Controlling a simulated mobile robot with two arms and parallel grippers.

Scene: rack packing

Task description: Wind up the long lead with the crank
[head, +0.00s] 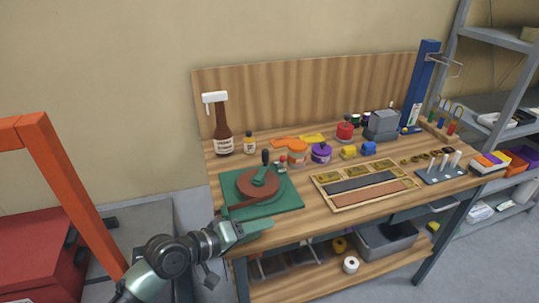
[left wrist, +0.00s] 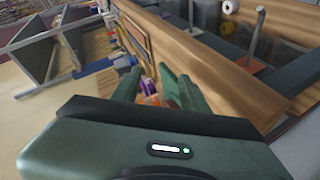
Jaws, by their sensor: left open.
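A reddish-brown reel (head: 250,187) sits on a green base (head: 288,200) at the left end of the workbench. A dark green crank (head: 262,178) with an upright knob lies across the top of the reel. A brown strip, possibly the lead, runs from the reel toward the base's front left edge; its end is hard to make out. My left gripper (head: 250,228) is at the bench's front edge, just in front of the base, apart from the crank. In the left wrist view its fingers (left wrist: 157,84) are spread with nothing gripped. My right gripper is out of view.
A brown spray bottle (head: 223,133) stands behind the base. Small jars, including a purple one (head: 320,153), stand right of the reel. A wooden tray (head: 333,201) fills the bench middle. An orange frame (head: 72,190) stands at left. A grey bin (head: 385,240) is below.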

